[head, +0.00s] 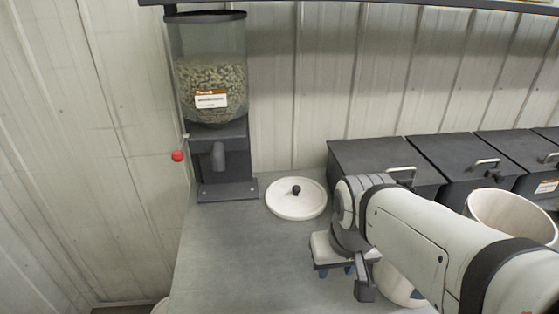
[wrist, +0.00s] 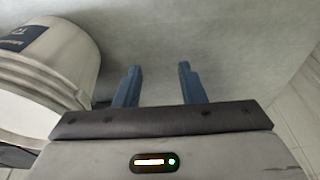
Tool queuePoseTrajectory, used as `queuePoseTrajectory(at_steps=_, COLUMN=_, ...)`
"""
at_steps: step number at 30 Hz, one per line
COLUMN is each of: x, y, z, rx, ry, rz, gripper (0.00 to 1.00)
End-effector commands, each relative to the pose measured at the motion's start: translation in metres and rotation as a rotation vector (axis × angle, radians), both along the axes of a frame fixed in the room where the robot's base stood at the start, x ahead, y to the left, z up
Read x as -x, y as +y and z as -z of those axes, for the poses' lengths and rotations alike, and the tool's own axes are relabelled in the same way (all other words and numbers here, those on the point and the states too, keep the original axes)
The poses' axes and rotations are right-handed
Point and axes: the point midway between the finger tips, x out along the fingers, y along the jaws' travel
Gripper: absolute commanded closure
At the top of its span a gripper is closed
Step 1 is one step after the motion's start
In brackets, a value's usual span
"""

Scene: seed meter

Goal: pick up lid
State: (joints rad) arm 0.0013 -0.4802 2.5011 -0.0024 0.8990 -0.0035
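The lid (head: 296,199) is a round white disc with a small black knob at its centre. It lies flat on the grey counter in the head view, just right of the seed dispenser's base. My gripper (head: 348,270) is in front of the lid and to its right, above the counter, pointing down. In the wrist view my gripper (wrist: 158,84) shows two blue fingers spread apart with nothing between them. The lid is not in the wrist view.
The seed dispenser (head: 209,75), with a red knob at its side, stands at the back left. Black bins (head: 385,165) with handles line the back right. A white bucket (head: 510,215) stands at right; another (wrist: 65,50) shows in the wrist view. The grey counter (head: 235,255) is clear at front left.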

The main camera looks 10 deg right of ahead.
Motion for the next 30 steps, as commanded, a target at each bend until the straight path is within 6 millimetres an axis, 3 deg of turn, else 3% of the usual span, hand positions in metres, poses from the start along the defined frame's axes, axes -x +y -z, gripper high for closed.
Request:
queuePoseTrajectory(at_steps=3, x=0.0, y=0.0, z=0.0, rx=0.0, ry=0.0, rz=0.0, gripper=0.64)
queuePoseTrajectory(at_steps=7, x=-0.005, y=0.0, z=-0.003, rx=0.0, ry=0.002, rz=-0.002, gripper=0.53)
queuePoseTrajectory(at_steps=11, x=-0.029, y=-0.004, z=-0.018, rx=0.001, ry=0.011, rz=-0.023, gripper=0.51)
queuePoseTrajectory(at_steps=15, x=-0.082, y=-0.006, z=-0.038, rx=0.002, ry=0.027, rz=-0.047, gripper=0.51)
queuePoseTrajectory(at_steps=20, x=-0.153, y=-0.006, z=-0.05, rx=0.004, ry=0.045, rz=-0.08, gripper=0.51)
queuePoseTrajectory(at_steps=26, x=-0.24, y=-0.006, z=-0.042, rx=0.006, ry=0.067, rz=-0.122, gripper=0.51)
queuePoseTrajectory(at_steps=30, x=-0.294, y=-0.007, z=-0.022, rx=0.007, ry=0.082, rz=-0.152, gripper=0.51)
